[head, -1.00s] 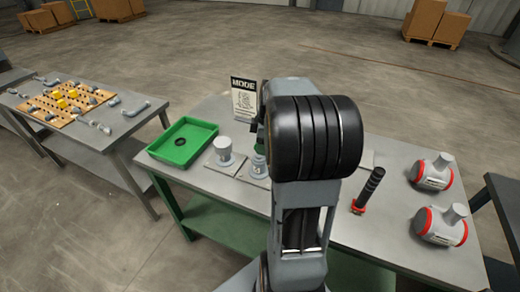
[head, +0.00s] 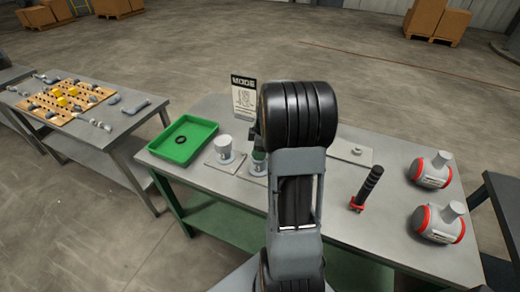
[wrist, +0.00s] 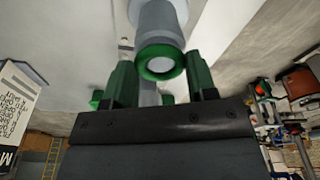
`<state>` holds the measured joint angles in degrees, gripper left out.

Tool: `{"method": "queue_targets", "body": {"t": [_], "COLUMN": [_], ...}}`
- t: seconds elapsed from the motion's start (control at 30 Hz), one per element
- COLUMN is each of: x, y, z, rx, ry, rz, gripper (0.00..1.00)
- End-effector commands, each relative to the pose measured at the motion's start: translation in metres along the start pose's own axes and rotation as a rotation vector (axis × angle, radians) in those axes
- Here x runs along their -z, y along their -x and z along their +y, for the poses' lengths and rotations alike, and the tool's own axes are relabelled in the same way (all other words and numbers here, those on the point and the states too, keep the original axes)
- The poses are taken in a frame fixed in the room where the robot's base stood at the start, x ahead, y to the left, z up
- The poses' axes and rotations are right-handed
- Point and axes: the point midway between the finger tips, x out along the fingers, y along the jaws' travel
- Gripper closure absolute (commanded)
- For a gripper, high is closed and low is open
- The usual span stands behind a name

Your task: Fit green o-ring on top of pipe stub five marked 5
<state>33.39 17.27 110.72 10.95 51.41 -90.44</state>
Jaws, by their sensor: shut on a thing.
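The green o-ring (wrist: 160,62) is between the two green fingers of my gripper (wrist: 162,80) in the wrist view. It is at the end of a grey pipe stub (wrist: 158,18), with pale grey showing inside the ring. I cannot tell whether it rests on the stub or is held just above it. In the head view this stub (head: 258,168) stands on a plate, with green at its top, and my arm partly hides it. A second grey stub (head: 224,151) stands on a plate to its left. No mark 5 is readable.
A green tray (head: 207,130) with a black ring (head: 181,141) lies at the left. A sign (head: 244,95) stands behind. To the right are a flat plate (head: 340,147), a dark post with a red base (head: 367,188) and two red-banded grey fittings (head: 430,170).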

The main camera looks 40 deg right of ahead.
Motion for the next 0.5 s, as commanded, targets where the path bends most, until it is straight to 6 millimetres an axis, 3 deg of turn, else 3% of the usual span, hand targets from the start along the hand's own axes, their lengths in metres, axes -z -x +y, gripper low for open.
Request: {"method": "queue_targets", "body": {"t": [0.17,0.2,0.43,0.5], "x": [-0.0007,-0.0005,-0.0004,-0.0004], "y": [-0.0046,-0.0031,-0.0027,-0.0027], "z": [0.0000,0.0000,0.0000,0.0000], "rx": [0.000,0.000,0.000,0.000], "ry": [0.000,0.000,0.000,0.000], "rz": [0.000,0.000,0.000,0.000], "gripper": [0.70,0.45,0.23,0.22]}}
